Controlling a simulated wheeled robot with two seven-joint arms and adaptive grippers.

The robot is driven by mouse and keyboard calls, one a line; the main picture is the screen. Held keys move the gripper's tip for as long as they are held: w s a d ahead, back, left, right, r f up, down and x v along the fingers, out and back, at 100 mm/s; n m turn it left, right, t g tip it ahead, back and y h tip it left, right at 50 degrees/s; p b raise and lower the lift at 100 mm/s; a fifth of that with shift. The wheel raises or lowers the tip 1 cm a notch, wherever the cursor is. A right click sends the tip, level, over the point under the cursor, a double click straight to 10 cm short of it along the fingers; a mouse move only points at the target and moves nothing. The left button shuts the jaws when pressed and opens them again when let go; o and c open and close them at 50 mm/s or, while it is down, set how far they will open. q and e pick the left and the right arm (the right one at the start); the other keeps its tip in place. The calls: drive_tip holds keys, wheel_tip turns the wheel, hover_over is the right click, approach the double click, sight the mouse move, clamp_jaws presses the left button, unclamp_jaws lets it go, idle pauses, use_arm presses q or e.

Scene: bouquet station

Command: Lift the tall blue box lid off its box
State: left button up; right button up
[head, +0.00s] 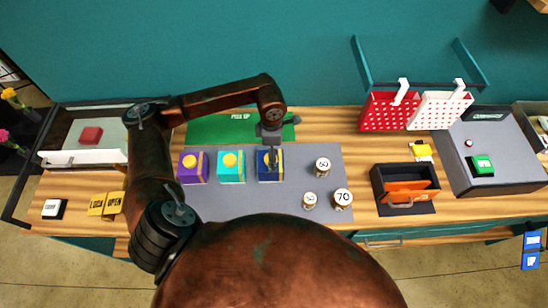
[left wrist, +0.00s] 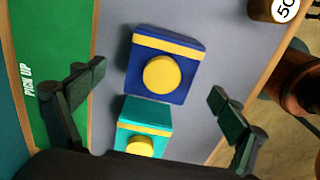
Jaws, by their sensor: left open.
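The tall blue box (head: 270,174) stands on the grey mat, at the right end of a row of boxes. In the left wrist view its blue lid (left wrist: 183,59) has a yellow band and a round yellow knob (left wrist: 161,73). My left gripper (head: 271,150) is above the blue box, and its fingers (left wrist: 158,97) are open and spread wide with nothing between them at their tips. A teal box (head: 231,168) with a yellow knob stands beside the blue one; it also shows in the left wrist view (left wrist: 143,118). My right gripper is not in view.
A purple box (head: 193,168) stands left of the teal one. Round weights, including one marked 70 (head: 342,198), stand to the right. A green PICK UP mat (head: 215,131) lies behind. An orange-fronted drawer (head: 408,190) and red basket (head: 388,113) are farther right.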

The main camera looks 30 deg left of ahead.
use_arm(q)
drive_tip(key=shift+s+f, duration=0.2)
drive_tip(key=shift+f, duration=0.2)
wheel_tip(320, 180, down, 4)
drive_tip(key=shift+f+p, duration=0.2)
drive_tip(key=shift+p, duration=0.75)
drive_tip(key=shift+s+f, duration=0.1)
drive_tip(key=shift+f, duration=0.2)
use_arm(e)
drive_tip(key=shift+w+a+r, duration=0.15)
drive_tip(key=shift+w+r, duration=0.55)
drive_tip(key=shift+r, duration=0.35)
use_arm(q)
drive_tip(key=shift+c, duration=0.3)
drive_tip(key=c, duration=1.2)
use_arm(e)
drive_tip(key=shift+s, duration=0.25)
use_arm(q)
drive_tip(key=shift+o, duration=0.2)
drive_tip(key=shift+r, duration=0.1)
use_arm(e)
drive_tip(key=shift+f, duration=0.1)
